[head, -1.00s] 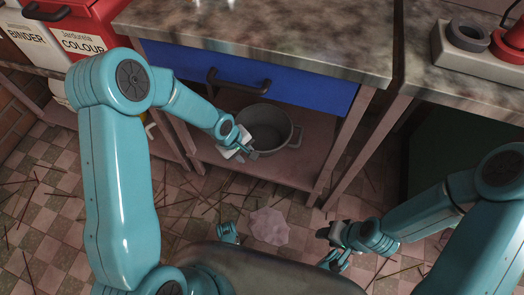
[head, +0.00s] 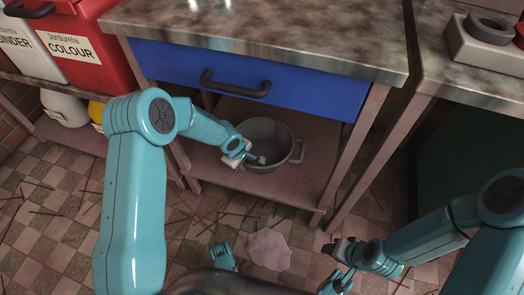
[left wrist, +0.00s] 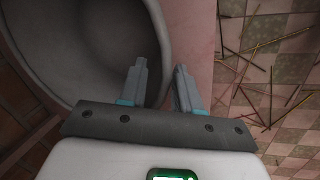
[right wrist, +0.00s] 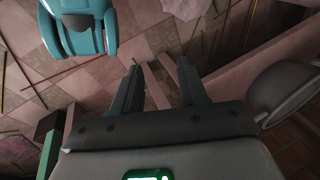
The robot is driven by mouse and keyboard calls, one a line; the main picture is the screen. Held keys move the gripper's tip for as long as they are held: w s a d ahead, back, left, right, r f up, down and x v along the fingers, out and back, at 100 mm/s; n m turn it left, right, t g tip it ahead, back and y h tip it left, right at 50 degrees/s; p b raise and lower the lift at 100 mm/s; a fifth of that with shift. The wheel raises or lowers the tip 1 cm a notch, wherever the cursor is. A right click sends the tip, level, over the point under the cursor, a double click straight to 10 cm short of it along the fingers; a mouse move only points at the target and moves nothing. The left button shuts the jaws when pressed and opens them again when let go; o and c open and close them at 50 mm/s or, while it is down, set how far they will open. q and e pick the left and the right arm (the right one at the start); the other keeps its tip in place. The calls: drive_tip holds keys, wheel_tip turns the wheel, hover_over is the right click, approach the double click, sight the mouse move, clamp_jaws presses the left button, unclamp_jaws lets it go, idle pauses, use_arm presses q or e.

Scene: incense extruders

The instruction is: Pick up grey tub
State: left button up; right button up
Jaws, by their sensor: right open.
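The grey tub (head: 285,138) stands upright on the low shelf under the blue drawer, with a loop handle showing at its right. My left gripper (head: 250,160) is at the tub's left front rim. In the left wrist view the left gripper (left wrist: 160,75) looks open, one finger over the inside of the tub (left wrist: 95,45) and the other outside over the shelf. Contact with the rim cannot be told. My right gripper (head: 329,247) is open and empty, low in front of the shelf; its spread fingers also show in the right wrist view (right wrist: 160,68).
The blue drawer (head: 310,92) with a dark handle (head: 235,86) hangs above the tub, below a marble counter (head: 280,38). The shelf (head: 300,188) has bare room in front. Thin sticks and a pale crumpled sheet (head: 268,250) lie on the tiled floor. A table leg (head: 340,165) stands at right.

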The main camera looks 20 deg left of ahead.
use_arm(q)
drive_tip(key=b+x, duration=0.1)
drive_tip(key=x, duration=0.3)
drive_tip(key=shift+w+d+f+b, duration=0.1)
drive_tip(key=shift+w+f+b, duration=0.15)
drive_tip(key=shift+f+b, duration=0.1)
use_arm(e)
drive_tip(key=shift+w+d+f+t, duration=0.1)
drive_tip(key=shift+w+f+t, duration=0.05)
drive_tip(key=shift+w+f, duration=0.3)
drive_tip(key=shift+w+d+f+t, duration=0.1)
drive_tip(key=shift+w+f+t, duration=0.1)
drive_tip(key=shift+f, duration=0.3)
use_arm(q)
clamp_jaws()
drive_tip(key=shift+r, duration=0.1)
